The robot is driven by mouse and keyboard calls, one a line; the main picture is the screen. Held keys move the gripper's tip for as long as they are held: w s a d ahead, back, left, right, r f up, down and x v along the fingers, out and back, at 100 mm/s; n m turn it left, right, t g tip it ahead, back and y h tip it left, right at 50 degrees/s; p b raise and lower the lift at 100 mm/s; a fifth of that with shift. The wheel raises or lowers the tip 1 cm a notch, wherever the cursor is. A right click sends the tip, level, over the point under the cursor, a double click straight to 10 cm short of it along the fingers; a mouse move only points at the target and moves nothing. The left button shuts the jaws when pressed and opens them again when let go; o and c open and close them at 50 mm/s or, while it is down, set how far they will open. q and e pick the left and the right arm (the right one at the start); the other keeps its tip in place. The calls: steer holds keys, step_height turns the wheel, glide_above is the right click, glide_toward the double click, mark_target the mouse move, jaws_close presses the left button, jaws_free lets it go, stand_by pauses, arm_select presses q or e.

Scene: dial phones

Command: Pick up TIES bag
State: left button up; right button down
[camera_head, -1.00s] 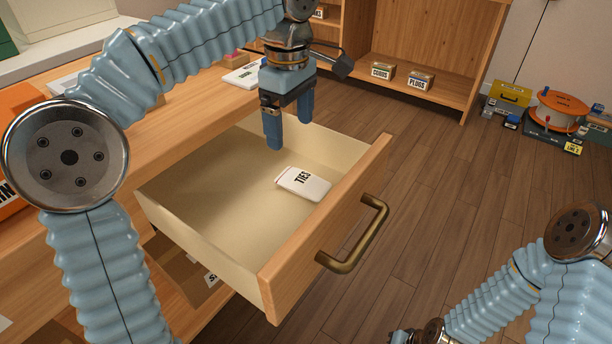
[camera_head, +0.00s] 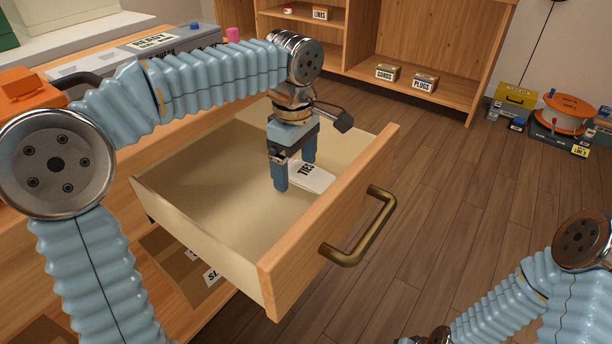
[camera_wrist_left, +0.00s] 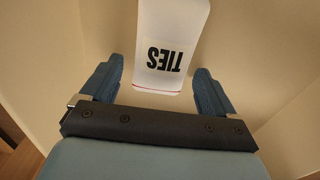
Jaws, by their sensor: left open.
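The TIES bag (camera_head: 314,179) is a small white packet with black letters, lying flat in the open drawer near its front panel. My left gripper (camera_head: 295,178) is inside the drawer, pointing down, its fingers partly covering the bag in the head view. In the left wrist view the TIES bag (camera_wrist_left: 171,48) lies ahead of and between the two fingers of the open left gripper (camera_wrist_left: 158,75), with a gap on each side. I see no contact with the bag. My right arm shows at the lower right; its fingers are not visible.
The wooden drawer (camera_head: 190,250) is pulled out, with a brass handle (camera_head: 362,232) on its front. Its walls stand close around my left gripper. A shelf (camera_head: 440,95) with CORDS and PLUGS boxes and an orange cable reel (camera_head: 565,108) stand farther back.

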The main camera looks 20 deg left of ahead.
arm_select(q)
steer(key=c, duration=1.2)
